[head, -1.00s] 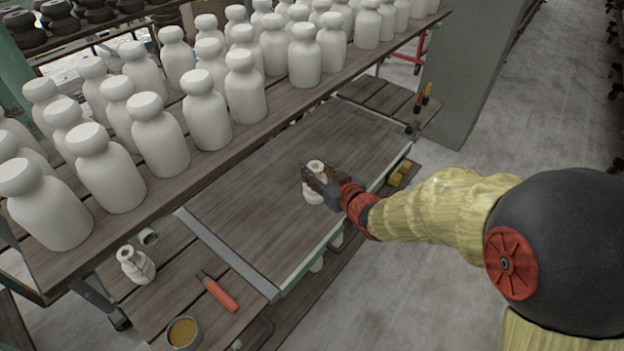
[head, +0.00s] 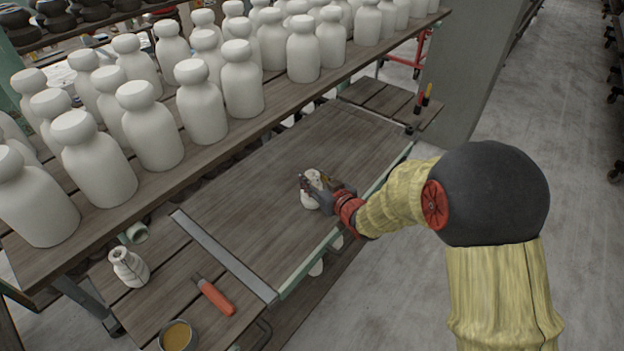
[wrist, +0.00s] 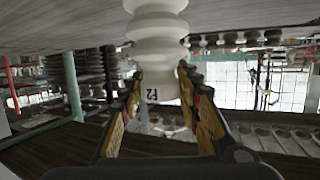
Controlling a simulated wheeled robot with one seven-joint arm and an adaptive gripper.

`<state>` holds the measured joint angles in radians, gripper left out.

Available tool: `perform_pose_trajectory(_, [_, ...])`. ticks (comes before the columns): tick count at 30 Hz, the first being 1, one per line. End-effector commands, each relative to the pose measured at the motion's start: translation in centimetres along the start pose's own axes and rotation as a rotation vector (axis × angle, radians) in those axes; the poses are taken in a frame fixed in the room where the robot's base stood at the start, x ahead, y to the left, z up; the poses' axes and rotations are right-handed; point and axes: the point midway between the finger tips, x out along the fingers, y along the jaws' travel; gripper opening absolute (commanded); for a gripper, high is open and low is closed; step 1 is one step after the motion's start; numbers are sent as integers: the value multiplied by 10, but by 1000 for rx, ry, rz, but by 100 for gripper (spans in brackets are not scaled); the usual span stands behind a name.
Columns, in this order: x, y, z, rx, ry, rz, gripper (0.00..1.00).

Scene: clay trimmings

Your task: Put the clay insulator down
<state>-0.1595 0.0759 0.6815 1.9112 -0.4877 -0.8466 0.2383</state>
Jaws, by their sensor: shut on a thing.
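The white ribbed clay insulator (head: 310,201) is upright between the fingers of my gripper (head: 317,187), over the wooden bench top (head: 260,170). In the wrist view the insulator (wrist: 158,30) shows several rounded ribs and a small printed mark near one end. My gripper (wrist: 161,80) is shut on it there, one finger on each side. The wrist picture looks upside down, with the wood surface (wrist: 60,25) along its top. The insulator's far end runs out of that picture, so I cannot tell whether it touches the wood.
Many white bottle-shaped clay pieces (head: 204,105) crowd a raised shelf behind the bench. A side board at lower left holds another small insulator (head: 128,267), a red-handled tool (head: 214,296) and a cup (head: 178,336). The bench top around my gripper is mostly clear.

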Motion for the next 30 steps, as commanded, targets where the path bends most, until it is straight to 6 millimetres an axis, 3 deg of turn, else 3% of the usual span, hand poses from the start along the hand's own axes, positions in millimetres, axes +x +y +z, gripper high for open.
perform_pose_trajectory(7, [1, 0, 0, -1, 4, 0, 0])
perform_pose_trajectory(8, [1, 0, 3, 0, 0, 0, 34])
perform_pose_trajectory(15, [0, 0, 2, 0, -1, 0, 47])
perform_pose_trajectory(18, [0, 0, 2, 0, -1, 0, 52])
perform_pose_trajectory(30, [-4, 0, -2, 0, 0, 0, 52])
